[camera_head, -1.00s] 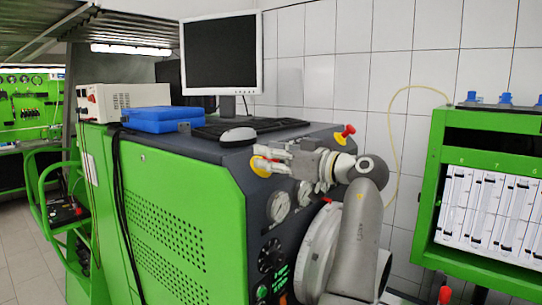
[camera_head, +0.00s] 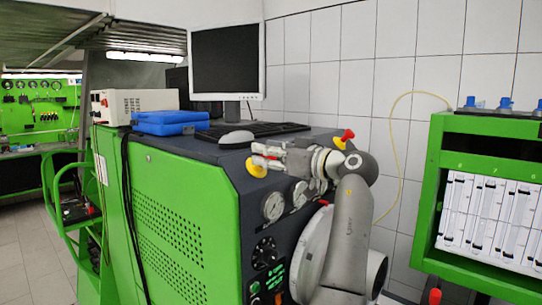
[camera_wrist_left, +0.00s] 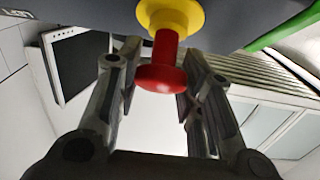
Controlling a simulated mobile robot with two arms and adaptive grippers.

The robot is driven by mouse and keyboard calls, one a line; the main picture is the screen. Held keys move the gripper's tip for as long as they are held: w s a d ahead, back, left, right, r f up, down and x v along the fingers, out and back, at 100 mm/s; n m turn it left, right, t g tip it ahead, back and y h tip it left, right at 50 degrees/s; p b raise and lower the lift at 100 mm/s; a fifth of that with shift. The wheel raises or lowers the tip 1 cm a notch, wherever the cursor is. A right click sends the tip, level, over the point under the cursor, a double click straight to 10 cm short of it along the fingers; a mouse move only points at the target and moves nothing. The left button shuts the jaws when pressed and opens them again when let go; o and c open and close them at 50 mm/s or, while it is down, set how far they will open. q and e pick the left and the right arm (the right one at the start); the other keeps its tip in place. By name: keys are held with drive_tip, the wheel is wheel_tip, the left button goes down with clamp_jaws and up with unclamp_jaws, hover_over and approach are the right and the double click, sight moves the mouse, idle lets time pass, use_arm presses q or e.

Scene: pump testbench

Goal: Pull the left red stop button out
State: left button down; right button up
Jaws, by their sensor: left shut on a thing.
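The left red stop button is a red knob on a yellow round base (camera_head: 257,168), on the sloped dark front panel of the green machine. In the left wrist view its red knob (camera_wrist_left: 162,72) sticks out from the yellow collar (camera_wrist_left: 170,14), between the two fingers. My left gripper (camera_head: 266,156) is at this button, shut on its red knob. In the head view the fingers largely hide the knob. My right gripper is not in view.
A second red button (camera_head: 346,135) with a yellow base sits farther right on the panel, close to my left wrist. Gauges (camera_head: 274,206) lie below. A mouse (camera_head: 237,139), keyboard (camera_head: 262,129) and monitor (camera_head: 228,60) stand on the machine top.

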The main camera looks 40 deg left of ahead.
use_arm(q)
drive_tip(key=c, duration=1.3)
unclamp_jaws()
drive_tip(key=shift+r, duration=0.25)
drive_tip(key=o, duration=0.4)
drive_tip(key=shift+c, duration=0.2)
drive_tip(key=shift+d+f, duration=0.15)
drive_tip(key=d, duration=1.1)
drive_tip(key=shift+s+d, duration=0.4)
drive_tip(key=shift+s, duration=0.05)
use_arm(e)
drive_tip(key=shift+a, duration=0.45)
